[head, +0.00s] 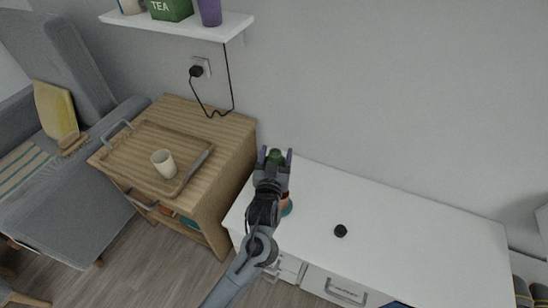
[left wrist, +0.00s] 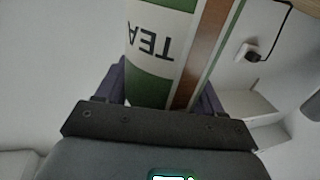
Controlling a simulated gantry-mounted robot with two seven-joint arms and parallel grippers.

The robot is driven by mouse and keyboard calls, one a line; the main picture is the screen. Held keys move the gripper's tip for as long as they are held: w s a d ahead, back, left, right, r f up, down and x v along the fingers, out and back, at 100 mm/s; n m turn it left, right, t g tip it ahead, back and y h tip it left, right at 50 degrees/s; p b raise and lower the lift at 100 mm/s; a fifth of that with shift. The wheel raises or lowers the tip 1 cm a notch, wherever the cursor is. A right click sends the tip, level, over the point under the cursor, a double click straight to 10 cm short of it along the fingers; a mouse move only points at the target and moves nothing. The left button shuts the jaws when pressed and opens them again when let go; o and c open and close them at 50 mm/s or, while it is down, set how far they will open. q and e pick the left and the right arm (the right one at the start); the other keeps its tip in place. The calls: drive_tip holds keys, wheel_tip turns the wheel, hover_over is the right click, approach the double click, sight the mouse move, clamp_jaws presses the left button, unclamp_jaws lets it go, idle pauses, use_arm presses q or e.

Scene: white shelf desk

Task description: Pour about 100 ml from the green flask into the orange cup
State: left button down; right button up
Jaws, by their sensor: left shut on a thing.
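The green flask (head: 275,155) is held upright or nearly so between the purple fingers of my left gripper (head: 275,158), above the left end of the white desk. In the left wrist view, the flask (left wrist: 150,80) fills the middle, with a white band lettered TEA, upside down there, and a brown stripe. My left gripper (left wrist: 165,95) is shut on it. A small orange and teal thing (head: 288,209) shows beside my left arm on the desk; it seems to be the orange cup, mostly hidden by the arm. My right gripper is not in view.
A small black round thing (head: 340,231) lies on the white desk (head: 420,235), whose right part is clear. A wooden cabinet (head: 235,125) at left bears a tray (head: 140,130) with a cream cup (head: 164,163). A wall shelf (head: 190,24) holds a green TEA tin (head: 170,9).

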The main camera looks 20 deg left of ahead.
use_arm(q)
drive_tip(key=shift+r, duration=0.1)
drive_tip(key=shift+r+p, duration=0.1)
drive_tip(key=shift+p, duration=0.9)
wheel_tip(320, 180, down, 3)
drive_tip(key=shift+a+r+m+g+p, duration=0.15)
drive_tip(key=shift+m+g+p, duration=0.25)
drive_tip(key=shift+m+p, duration=0.75)
drive_tip(key=shift+s+f+m+p, duration=0.1)
drive_tip(key=shift+f+m+p, duration=0.35)
drive_tip(key=shift+f+p, duration=0.45)
drive_tip(key=shift+f, duration=0.15)
